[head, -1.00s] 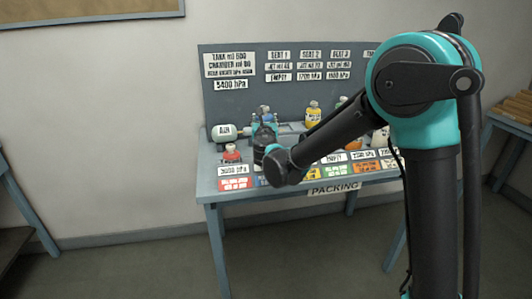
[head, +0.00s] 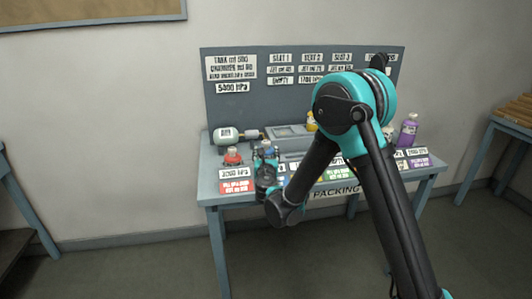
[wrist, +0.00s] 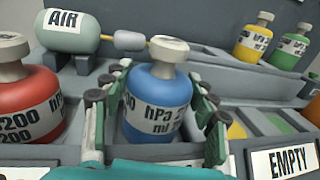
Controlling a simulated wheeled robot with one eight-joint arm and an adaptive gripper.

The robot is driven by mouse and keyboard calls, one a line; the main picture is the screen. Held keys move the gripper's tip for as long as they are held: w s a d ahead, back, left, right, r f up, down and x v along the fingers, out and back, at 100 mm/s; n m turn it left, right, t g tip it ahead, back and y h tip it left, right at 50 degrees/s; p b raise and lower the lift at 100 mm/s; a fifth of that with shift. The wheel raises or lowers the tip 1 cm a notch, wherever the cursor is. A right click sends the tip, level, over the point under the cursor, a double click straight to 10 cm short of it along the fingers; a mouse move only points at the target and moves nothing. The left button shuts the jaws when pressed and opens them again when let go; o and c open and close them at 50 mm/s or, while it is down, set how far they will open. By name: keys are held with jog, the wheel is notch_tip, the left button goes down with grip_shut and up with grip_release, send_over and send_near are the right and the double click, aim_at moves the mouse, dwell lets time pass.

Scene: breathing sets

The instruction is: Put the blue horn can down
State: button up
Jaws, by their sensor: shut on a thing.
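The blue horn can (wrist: 155,100) has a blue body, a white label and a pale cap. In the wrist view it stands upright between the two fingers of my gripper (wrist: 150,105), which is shut on it. In the head view the blue can (head: 267,148) shows just above my gripper (head: 267,168), at the table's front row. It is right of the red can (head: 233,155), which is also close on the left in the wrist view (wrist: 22,95). The can's base is partly hidden, so I cannot tell whether it touches the table.
The AIR tank (wrist: 70,30) lies behind. Yellow (wrist: 253,38) and green (wrist: 290,45) cans stand at the back right. A purple bottle (head: 408,130) stands at the table's right end. An EMPTY label (wrist: 285,162) is at front right. My arm covers the table's middle.

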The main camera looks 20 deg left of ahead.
jog(key=o, duration=1.3)
jog(key=shift+f, duration=0.1)
